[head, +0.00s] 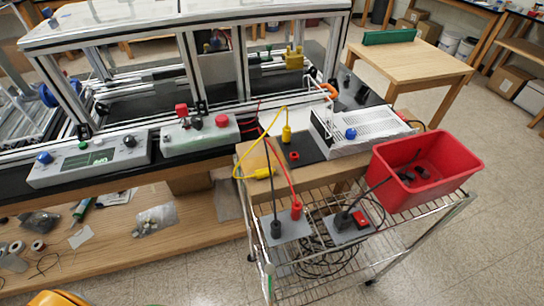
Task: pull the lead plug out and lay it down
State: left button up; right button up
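A yellow lead (240,160) loops over the near end of the bench. One yellow plug (287,134) stands upright on a black plate (313,146); the other yellow plug (264,173) lies at the bench edge. A red plug (296,211) and a black plug (276,228) stand upright on a grey block (285,230) on the wire cart. Another black plug (343,221) stands on a second grey block, beside a red switch (361,218). Which plug the task means cannot be told. Neither of my grippers is in view.
A red bin (425,168) with dark items sits on the wire cart (405,222). A white vented box (365,134) stands behind it. Control boxes (88,161) line the frame's front. A wooden table (413,62) stands at back right. Floor at right is clear.

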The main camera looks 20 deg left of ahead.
aim_at(287, 135)
jog(key=j+z, duration=0.35)
jog(key=j, duration=0.15)
jog(key=j+z, duration=0.35)
jog(key=j, duration=0.15)
jog(key=j+z, duration=0.4)
jog(key=k+j+z, duration=0.2)
jog(key=j+z, duration=0.15)
jog(key=j, duration=0.2)
jog(key=k+j+z, duration=0.2)
jog(key=j+z, duration=0.15)
jog(key=j, duration=0.1)
